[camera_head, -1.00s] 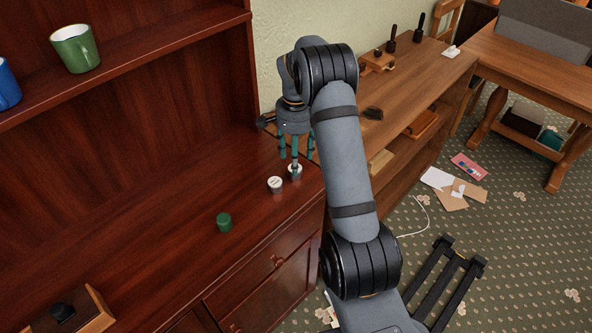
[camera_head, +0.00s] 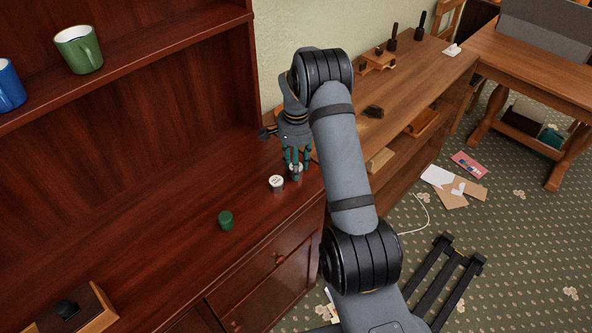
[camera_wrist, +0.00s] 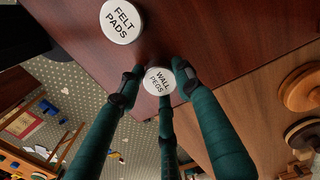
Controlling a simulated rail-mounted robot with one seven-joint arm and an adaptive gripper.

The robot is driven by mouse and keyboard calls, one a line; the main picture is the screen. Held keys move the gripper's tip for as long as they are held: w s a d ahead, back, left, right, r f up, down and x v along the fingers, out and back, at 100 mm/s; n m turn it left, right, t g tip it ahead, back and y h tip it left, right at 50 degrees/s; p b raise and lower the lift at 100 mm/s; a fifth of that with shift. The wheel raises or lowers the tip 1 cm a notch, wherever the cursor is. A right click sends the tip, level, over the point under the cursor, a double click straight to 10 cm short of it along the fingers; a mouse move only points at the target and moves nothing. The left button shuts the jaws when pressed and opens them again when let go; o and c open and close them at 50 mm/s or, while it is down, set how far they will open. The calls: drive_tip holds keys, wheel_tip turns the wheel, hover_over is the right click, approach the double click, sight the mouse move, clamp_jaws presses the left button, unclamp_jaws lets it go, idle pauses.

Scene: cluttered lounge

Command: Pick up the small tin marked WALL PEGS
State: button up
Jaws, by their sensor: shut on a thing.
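The small tin marked WALL PEGS (camera_wrist: 157,80) has a white lid with black lettering. It sits between the fingertips of my gripper (camera_wrist: 155,88) in the wrist view, and the fingers are shut on it. In the head view my gripper (camera_head: 297,167) points down at the right end of the dark red-brown cabinet top (camera_head: 180,235), and the fingers partly cover the tin (camera_head: 296,168). Whether the tin touches the wood I cannot tell. A similar tin marked FELT PADS (camera_wrist: 121,21) stands beside it; it also shows in the head view (camera_head: 276,183).
A green round container (camera_head: 225,221) stands nearer on the cabinet top. A wooden box (camera_head: 88,311) is at the lower left. Green (camera_head: 78,49) and blue (camera_head: 9,86) mugs stand on the shelf. A long wooden bench (camera_head: 400,110) adjoins at the right.

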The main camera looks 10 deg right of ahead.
drive_tip(key=c, duration=0.6)
drive_tip(key=shift+o, duration=0.2)
drive_tip(key=shift+r, duration=0.1)
